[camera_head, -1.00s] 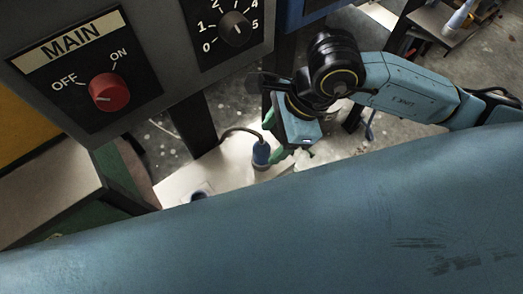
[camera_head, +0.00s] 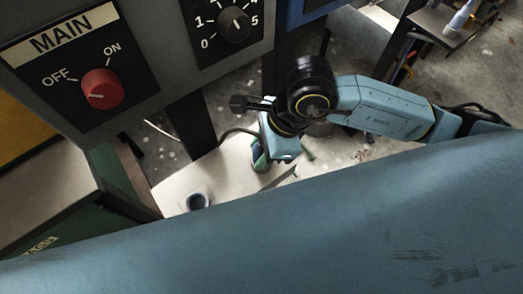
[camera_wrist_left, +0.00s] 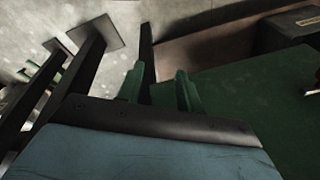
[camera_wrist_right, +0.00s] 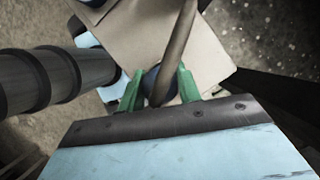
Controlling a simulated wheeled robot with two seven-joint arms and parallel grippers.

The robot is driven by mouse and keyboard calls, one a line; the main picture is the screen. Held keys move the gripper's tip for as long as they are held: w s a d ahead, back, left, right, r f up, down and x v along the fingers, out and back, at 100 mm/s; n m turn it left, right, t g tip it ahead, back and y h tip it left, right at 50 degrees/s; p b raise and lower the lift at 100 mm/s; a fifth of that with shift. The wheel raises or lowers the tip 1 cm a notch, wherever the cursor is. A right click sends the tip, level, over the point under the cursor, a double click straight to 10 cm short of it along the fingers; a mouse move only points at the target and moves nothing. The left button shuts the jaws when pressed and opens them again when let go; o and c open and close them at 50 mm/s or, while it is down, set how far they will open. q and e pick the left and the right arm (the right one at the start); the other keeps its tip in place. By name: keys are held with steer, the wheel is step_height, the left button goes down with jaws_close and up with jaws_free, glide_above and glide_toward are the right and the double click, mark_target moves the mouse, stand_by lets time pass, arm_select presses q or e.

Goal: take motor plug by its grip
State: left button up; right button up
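The motor plug is a blue plug (camera_head: 259,163) with a dark cable, standing on a pale surface in the head view, partly hidden by my right gripper. In the right wrist view the blue plug (camera_wrist_right: 152,78) sits between the two green fingers of my right gripper (camera_wrist_right: 160,80), with the cable crossing in front of it. These fingers are spread around it, and I see no firm closing on it. My left gripper (camera_wrist_left: 160,78) shows in the left wrist view with its green fingers apart and nothing between them.
A dark round socket (camera_head: 198,201) is on the pale plate (camera_head: 228,172), left of the plug. A control panel with a red MAIN knob (camera_head: 101,88) and a numbered dial (camera_head: 236,24) hangs at upper left. A green surface (camera_wrist_left: 250,95) lies by my left gripper.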

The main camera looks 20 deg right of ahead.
mark_target(259, 143)
steer(key=c, duration=0.3)
steer(key=shift+r, duration=0.1)
